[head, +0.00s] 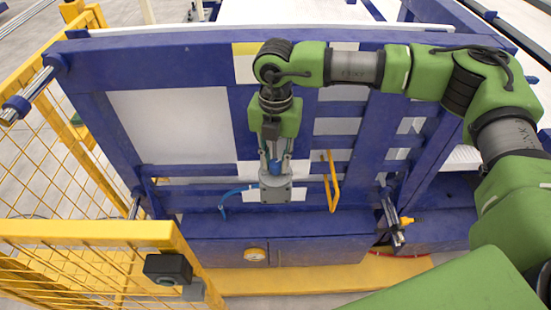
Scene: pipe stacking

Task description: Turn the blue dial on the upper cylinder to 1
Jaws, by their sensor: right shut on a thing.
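My right gripper (274,163) points down in front of the blue frame and is shut on the blue dial (275,169), which shows only in part between the fingers. Just below the dial is a grey metal block (270,193), apparently part of the cylinder unit, mounted on the frame. The marks on the dial are too small to read, so its setting cannot be told. My left gripper is not in view.
A blue curved hose (226,197) lies left of the block, and a yellow bent handle (331,182) stands to its right. A yellow mesh fence (90,232) with a black box (168,268) is at the lower left.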

